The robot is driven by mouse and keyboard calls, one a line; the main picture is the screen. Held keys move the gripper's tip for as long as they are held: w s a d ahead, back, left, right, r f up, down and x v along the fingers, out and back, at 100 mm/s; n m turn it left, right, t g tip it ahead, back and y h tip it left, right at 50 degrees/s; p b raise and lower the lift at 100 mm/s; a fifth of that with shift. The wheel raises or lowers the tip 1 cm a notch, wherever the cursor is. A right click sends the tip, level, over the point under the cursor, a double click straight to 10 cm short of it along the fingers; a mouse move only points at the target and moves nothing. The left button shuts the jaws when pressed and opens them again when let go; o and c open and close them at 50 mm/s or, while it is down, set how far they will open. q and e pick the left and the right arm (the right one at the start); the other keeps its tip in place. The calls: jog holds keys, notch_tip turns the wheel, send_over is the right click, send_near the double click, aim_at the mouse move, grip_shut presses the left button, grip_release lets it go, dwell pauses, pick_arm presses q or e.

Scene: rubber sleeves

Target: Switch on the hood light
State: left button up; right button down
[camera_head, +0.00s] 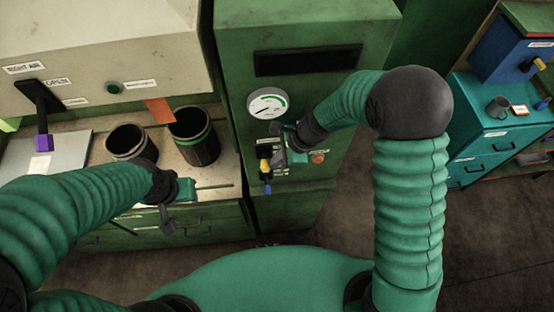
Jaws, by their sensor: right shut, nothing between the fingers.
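The beige hood (165,45) is at the upper left. A round green button (114,88) sits on its front beside a small white label too small to read. It may be the light switch, but I cannot tell. My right gripper (274,150) is shut and empty in front of the green cabinet's panel, below the round gauge, well to the right of the button. I cannot tell whether it touches the panel. My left gripper (168,218) hangs in front of the counter edge, below the hood. Its finger opening is unclear.
A black lever with a purple end (43,142) hangs on the hood front near an "OPEN" label. Two dark cylindrical pots (194,148) stand on the counter under the hood. The green cabinet (235,75) carries a gauge (268,104) and small controls. Teal drawers (480,120) stand at right.

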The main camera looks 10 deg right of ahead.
pick_arm(q)
jog(key=shift+r, duration=0.1)
pick_arm(e)
jog(key=shift+r, duration=0.1)
pick_arm(q)
jog(key=shift+w+d+r+p, duration=0.1)
jog(key=shift+d+r+p, duration=0.05)
jog(key=shift+r+p, duration=0.6)
pick_arm(e)
jog(key=shift+w+r, duration=0.1)
jog(key=shift+r, duration=0.7)
